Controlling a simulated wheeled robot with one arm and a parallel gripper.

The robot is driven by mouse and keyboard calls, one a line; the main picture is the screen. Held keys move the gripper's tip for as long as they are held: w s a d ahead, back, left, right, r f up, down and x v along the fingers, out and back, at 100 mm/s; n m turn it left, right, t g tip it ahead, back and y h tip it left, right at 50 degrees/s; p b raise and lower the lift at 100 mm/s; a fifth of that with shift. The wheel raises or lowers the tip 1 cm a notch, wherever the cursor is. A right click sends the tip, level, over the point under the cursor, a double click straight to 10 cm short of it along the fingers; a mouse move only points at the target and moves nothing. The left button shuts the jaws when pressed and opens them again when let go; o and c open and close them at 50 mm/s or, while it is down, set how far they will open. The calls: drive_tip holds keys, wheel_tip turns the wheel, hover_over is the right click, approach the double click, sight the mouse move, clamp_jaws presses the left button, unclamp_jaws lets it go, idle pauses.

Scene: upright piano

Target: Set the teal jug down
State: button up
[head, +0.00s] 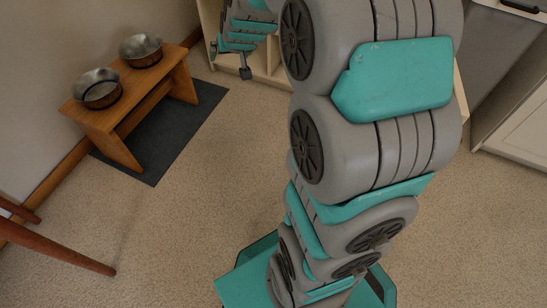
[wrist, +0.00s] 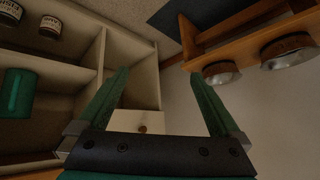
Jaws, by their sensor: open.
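A teal cylindrical thing (wrist: 17,92), which looks like the teal jug, is in a compartment of the pale shelf unit (wrist: 100,50) at the left of the wrist view. In the head view my arm fills the middle and the jug does not show.
Labelled jars (wrist: 50,26) sit in another compartment. A white drawer front with a knob (wrist: 140,122) shows between the fingers. A wooden stand (head: 140,90) holding two metal bowls is on a dark mat (head: 165,140). A wooden leg (head: 55,246) is at lower left. Open carpet lies between.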

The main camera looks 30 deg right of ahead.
drive_tip(key=s+a+n+g+y, duration=0.1)
drive_tip(key=s+a+g, duration=0.3)
drive_tip(key=s, duration=0.6)
drive_tip(key=s+a+n+g+y, duration=0.1)
drive_tip(key=s+a+n+g, duration=0.1)
drive_tip(key=s+a, duration=0.65)
drive_tip(key=s+d+g+h, duration=0.1)
drive_tip(key=s+g, duration=0.3)
drive_tip(key=s, duration=1.8)
drive_tip(key=shift+d+n, duration=0.25)
drive_tip(key=shift+n, duration=0.05)
drive_tip(key=shift+f, duration=0.1)
